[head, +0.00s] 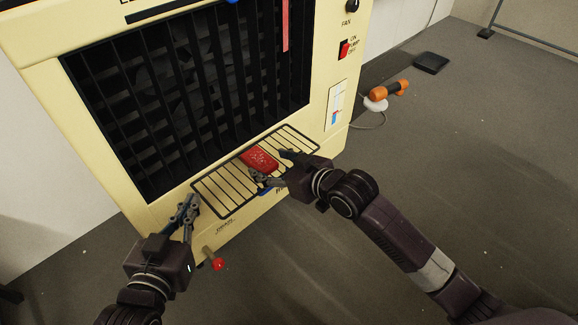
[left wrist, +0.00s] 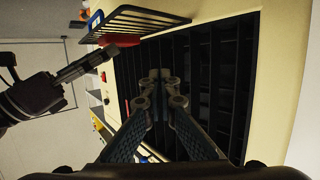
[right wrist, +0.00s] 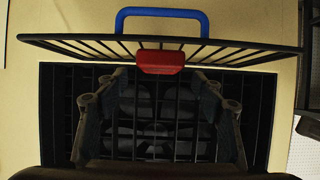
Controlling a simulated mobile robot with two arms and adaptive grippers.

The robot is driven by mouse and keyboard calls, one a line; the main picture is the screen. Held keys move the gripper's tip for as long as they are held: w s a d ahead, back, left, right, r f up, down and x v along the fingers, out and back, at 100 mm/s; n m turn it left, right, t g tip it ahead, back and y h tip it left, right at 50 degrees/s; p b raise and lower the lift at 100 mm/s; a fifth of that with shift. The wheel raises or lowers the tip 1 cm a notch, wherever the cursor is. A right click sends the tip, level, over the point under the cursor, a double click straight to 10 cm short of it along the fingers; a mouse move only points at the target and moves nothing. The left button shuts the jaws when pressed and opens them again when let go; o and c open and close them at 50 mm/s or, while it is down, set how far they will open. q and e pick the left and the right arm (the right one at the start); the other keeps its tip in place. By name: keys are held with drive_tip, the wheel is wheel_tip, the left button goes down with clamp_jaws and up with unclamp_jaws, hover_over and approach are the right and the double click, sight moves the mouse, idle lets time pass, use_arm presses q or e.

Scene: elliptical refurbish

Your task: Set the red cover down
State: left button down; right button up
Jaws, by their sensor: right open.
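The red cover (head: 258,159) lies on the black wire rack at the front of the cream cooler. It also shows on the rack in the right wrist view (right wrist: 161,62) and partly in the left wrist view (left wrist: 120,40). My right gripper (head: 271,167) is open at the rack, its fingers spread to either side of the cover's near end. In the right wrist view the fingers are wide apart with nothing gripped between them. My left gripper (head: 187,205) is at the rack's left end, away from the cover. Its fingertips (left wrist: 160,78) appear together and empty.
The wire rack (head: 211,188) juts out below the dark louvred grille (head: 180,90). A red-tipped valve (head: 217,264) sticks out low on the cooler. An orange tool (head: 388,90) lies to the right; the floor is open.

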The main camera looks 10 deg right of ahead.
drive_tip(key=p+v, duration=0.2)
drive_tip(key=v, duration=0.6)
use_arm(q)
drive_tip(key=s+a+f+g+y, duration=0.1)
drive_tip(key=s+a+f+g, duration=0.2)
drive_tip(key=s+f+g, duration=0.3)
wheel_tip(320, 180, down, 4)
drive_tip(key=shift+s+a+r+y, duration=0.15)
drive_tip(key=shift+s+y, duration=0.15)
drive_tip(key=shift+s, duration=0.55)
use_arm(e)
drive_tip(key=s+d+f+m+g+h, duration=0.1)
drive_tip(key=s+d+f+m+h, duration=0.1)
drive_tip(key=s, duration=0.5)
drive_tip(key=s+d+f+m+h, duration=0.2)
drive_tip(key=s+d+f+h, duration=0.2)
drive_tip(key=s+d+f, duration=0.2)
drive_tip(key=shift+s+d+f+m+g, duration=0.2)
drive_tip(key=shift+s+d+m+g, duration=0.2)
drive_tip(key=shift+s+d, duration=0.5)
use_arm(q)
drive_tip(key=shift+f, duration=0.2)
use_arm(e)
drive_tip(key=shift+s+a+f, duration=0.1)
drive_tip(key=shift+s+a, duration=0.05)
